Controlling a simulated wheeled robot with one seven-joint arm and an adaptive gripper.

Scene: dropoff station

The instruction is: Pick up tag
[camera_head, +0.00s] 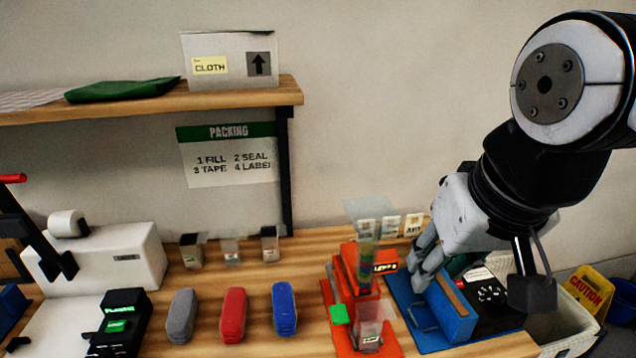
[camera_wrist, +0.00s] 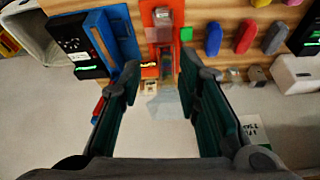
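Several small pale cards that look like tags stand at the back edge of the table, such as the right one (camera_head: 413,224); I cannot tell which is the task's tag. A small cream card (camera_wrist: 151,88) shows between the fingers in the wrist view. My gripper (camera_head: 425,262) is above the blue device at the right of the table, tilted down to the left. In the wrist view my gripper (camera_wrist: 160,70) has its two green-padded fingers wide apart, with nothing held between them. The contact points of the fingertips are hard to see in the head view.
An orange device (camera_head: 340,318) with a clear upright tube stands left of my gripper. A blue device (camera_head: 450,305) and a black device (camera_head: 490,295) are below it. A shelf (camera_head: 150,100) overhangs the left side.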

